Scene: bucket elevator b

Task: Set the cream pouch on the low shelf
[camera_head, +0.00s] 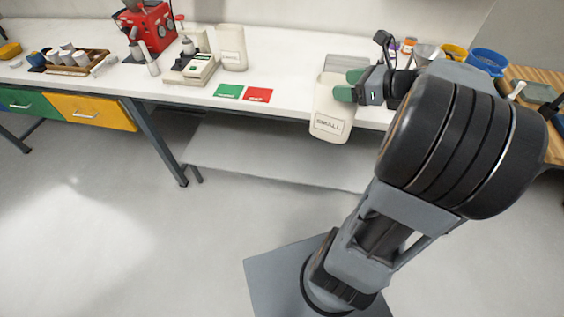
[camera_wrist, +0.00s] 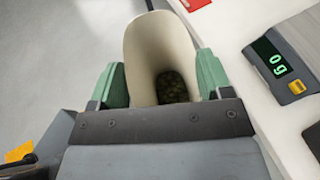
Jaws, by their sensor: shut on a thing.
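A cream pouch (camera_head: 333,112) labelled SMALL hangs upright at the front edge of the table. My gripper (camera_head: 352,88) is shut on its upper part, with green fingers on both sides. In the wrist view, the pouch (camera_wrist: 160,45) is open at the top and has dark green contents inside; my gripper's fingers (camera_wrist: 160,78) press its sides. The low shelf (camera_head: 270,155) is the pale board under the table, below and left of the pouch. Its visible part is bare.
A white table (camera_head: 290,80) runs above the low shelf. A second cream pouch (camera_head: 232,48) stands on it, near green (camera_head: 228,91) and red (camera_head: 258,95) cards. A scale (camera_wrist: 285,62) with green digits is beside my gripper. A table leg (camera_head: 155,140) borders the shelf's left.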

